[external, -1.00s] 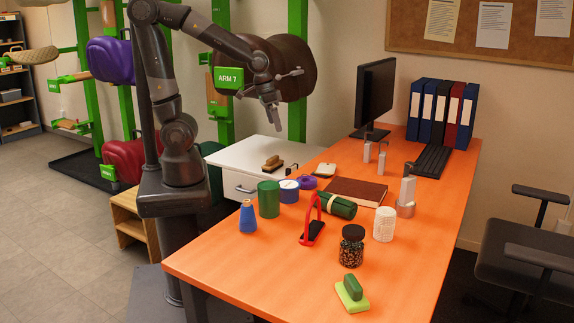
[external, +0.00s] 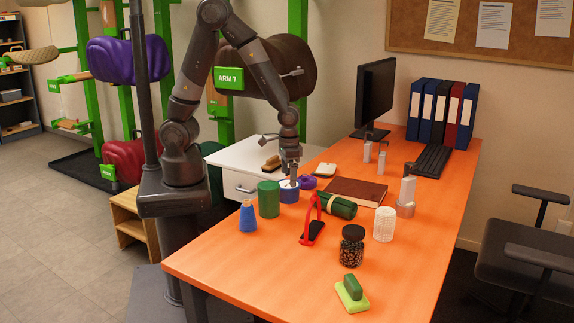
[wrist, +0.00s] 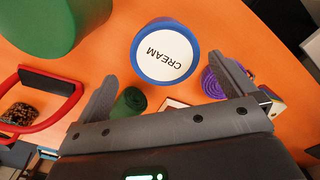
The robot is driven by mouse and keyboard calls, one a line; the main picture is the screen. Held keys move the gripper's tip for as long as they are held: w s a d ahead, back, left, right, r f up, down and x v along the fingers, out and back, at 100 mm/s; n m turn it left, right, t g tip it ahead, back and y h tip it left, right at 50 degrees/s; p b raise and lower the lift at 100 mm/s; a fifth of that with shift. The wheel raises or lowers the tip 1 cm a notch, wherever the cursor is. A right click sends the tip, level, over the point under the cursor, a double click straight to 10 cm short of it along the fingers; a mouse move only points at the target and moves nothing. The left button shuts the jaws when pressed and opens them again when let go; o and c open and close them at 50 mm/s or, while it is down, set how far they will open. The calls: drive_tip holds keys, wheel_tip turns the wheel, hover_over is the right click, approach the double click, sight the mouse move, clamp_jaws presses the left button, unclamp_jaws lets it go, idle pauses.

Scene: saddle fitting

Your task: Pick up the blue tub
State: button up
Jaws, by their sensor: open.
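The blue tub (external: 289,194) stands upright on the orange table (external: 330,265). It also shows in the wrist view, where its blue rim surrounds a white lid (wrist: 165,53) marked "CREAM". My gripper (external: 291,178) is just above the tub in the external view and partly covers its top there. In the wrist view the two fingers of my gripper (wrist: 168,85) are spread wide with nothing held. The tub lies beyond the fingertips, between their lines.
A green cylinder (external: 268,199) stands close left of the tub, and a purple roll (external: 307,182) lies close right.

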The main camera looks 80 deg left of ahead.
sight(288, 184)
drive_tip(key=shift+a+f, duration=0.2)
drive_tip(key=shift+f, duration=1.55)
drive_tip(key=shift+a+f, duration=0.15)
drive_tip(key=shift+f, duration=1.6)
drive_tip(key=shift+c, duration=0.6)
drive_tip(key=c, duration=0.9)
